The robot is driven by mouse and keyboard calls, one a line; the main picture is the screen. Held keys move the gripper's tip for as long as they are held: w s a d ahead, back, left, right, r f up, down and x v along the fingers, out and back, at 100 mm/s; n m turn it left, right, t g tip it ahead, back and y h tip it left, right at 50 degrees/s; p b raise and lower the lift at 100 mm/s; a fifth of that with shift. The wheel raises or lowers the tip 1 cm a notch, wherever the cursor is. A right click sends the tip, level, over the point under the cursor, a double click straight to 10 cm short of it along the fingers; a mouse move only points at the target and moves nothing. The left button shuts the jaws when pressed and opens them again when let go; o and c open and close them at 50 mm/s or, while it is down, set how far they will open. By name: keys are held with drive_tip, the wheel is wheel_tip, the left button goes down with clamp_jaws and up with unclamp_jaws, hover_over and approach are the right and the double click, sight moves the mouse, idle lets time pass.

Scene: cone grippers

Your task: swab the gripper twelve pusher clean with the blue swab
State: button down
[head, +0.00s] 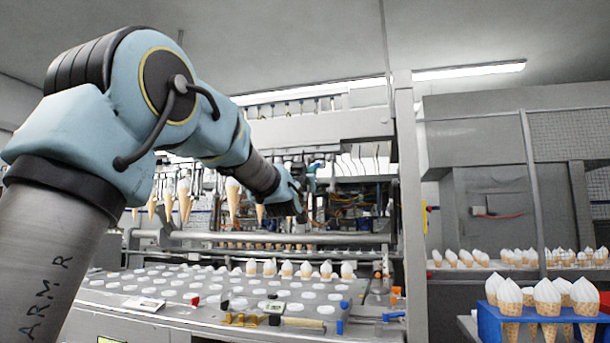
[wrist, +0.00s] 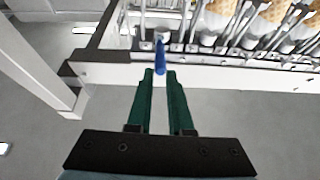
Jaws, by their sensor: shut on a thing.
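In the wrist view my gripper (wrist: 160,76) has two green fingers, shut on the blue swab (wrist: 160,57). The swab points away from me, and its far end reaches a small pale round part (wrist: 162,34) at the end of the row of metal cone grippers (wrist: 240,42). I cannot tell whether they touch, or whether this part is the pusher of gripper twelve; no number is legible. In the head view my arm reaches to the machine and its dark end (head: 287,206) is by the hanging row; the fingers and swab are not clear there.
A white rail (wrist: 215,75) runs in front of the cone grippers, with a pale post (wrist: 38,55) at left. In the head view, cones (head: 184,195) hang left of my arm's end. The plate below (head: 180,284) carries loose tools. A blue rack (head: 489,322) of cones stands right.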

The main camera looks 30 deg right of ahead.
drive_tip(key=b, duration=0.3)
drive_tip(key=shift+b, duration=0.3)
idle(1.4)
drive_tip(key=s+a+b, duration=0.4)
drive_tip(key=shift+s, duration=0.25)
idle(0.4)
drive_tip(key=shift+a, duration=0.1)
